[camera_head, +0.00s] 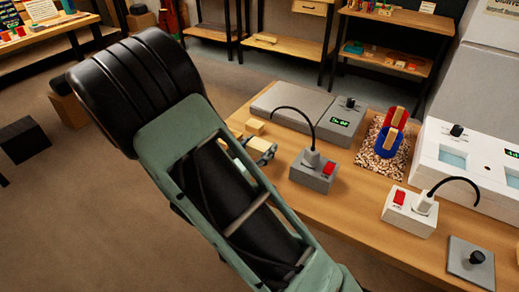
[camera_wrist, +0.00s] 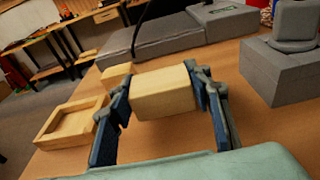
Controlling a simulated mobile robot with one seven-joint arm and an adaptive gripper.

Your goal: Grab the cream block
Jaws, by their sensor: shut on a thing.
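The cream block (camera_wrist: 165,92) is a pale wooden rectangular block in the middle of the wrist view. My gripper (camera_wrist: 162,90) has its two blue-grey fingers on the left and right sides of it, shut on it. I cannot tell clearly whether its underside touches the bench. In the head view my gripper (camera_head: 262,150) is over the left edge of the bench, beyond my green arm. The held block is hard to make out there, partly hidden by the fingers.
A smaller wooden block (camera_wrist: 115,76) and a shallow wooden tray (camera_wrist: 72,122) lie to the left of my gripper. A grey switch box (camera_head: 314,171) stands to the right. A flat grey unit (camera_head: 292,104) is behind. The bench (camera_head: 330,205) is bare in front.

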